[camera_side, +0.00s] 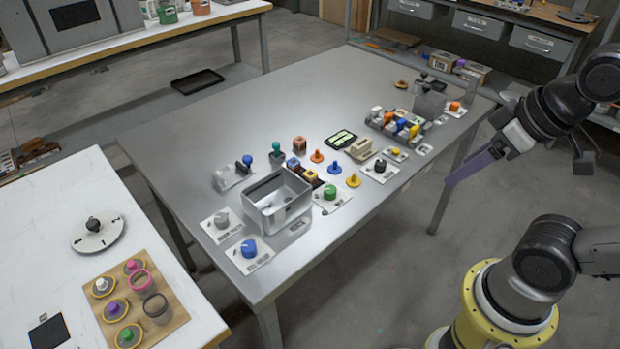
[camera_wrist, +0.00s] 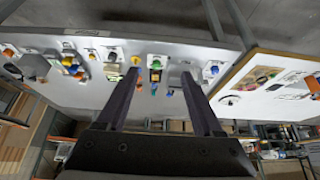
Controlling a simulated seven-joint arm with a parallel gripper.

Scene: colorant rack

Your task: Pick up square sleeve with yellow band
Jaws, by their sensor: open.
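Two small square blocks stand beside the grey metal bin on the steel table. One has a yellow top (camera_side: 310,175) and the other a blue top (camera_side: 293,163). The yellow one may be the square sleeve with the yellow band, but the band is too small to make out. My gripper (camera_side: 447,183) hangs in the air off the table's right edge, well away from the blocks. In the wrist view my gripper (camera_wrist: 160,74) shows two long dark fingers spread apart with nothing between them. The blocks are tiny there and I cannot tell them apart.
The open grey bin (camera_side: 276,204) stands at the table's near side. Blue, orange and yellow pegs (camera_side: 353,181) stand near the blocks. A rack of coloured parts (camera_side: 399,124) is at the far right. The table's left half (camera_side: 220,130) is clear. A white side table (camera_side: 60,240) is at left.

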